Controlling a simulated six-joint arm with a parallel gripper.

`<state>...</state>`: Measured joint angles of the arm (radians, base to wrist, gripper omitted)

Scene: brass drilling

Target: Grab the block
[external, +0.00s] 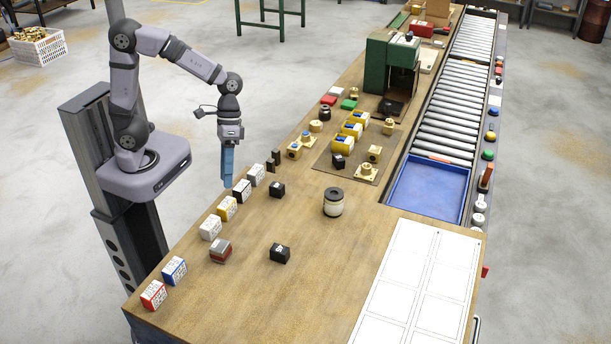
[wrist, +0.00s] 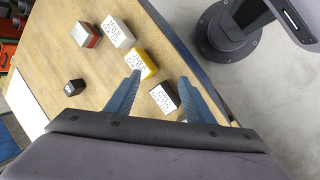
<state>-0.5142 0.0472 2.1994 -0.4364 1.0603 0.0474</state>
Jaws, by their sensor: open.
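My gripper (external: 228,184) is open and empty, pointing down at the left edge of the bench. In the wrist view its two blue fingers (wrist: 160,76) are spread apart. A yellow block with a white printed face (external: 226,208) appears between and beyond the fingertips in the wrist view (wrist: 145,64). A black block with a white printed face (external: 241,193) appears between the fingers, nearer the palm (wrist: 163,97). A white block (external: 210,228) and a grey-and-red block (external: 220,250) sit farther along. Which block the task means cannot be told.
Blue-and-white (external: 174,270) and red-and-white blocks (external: 153,295) stand along the left edge. Black cubes (external: 280,254) and a round black-and-cream part (external: 333,202) sit inward. A blue tray (external: 428,188) and white sheet (external: 420,285) lie at right. The bench front is mostly clear.

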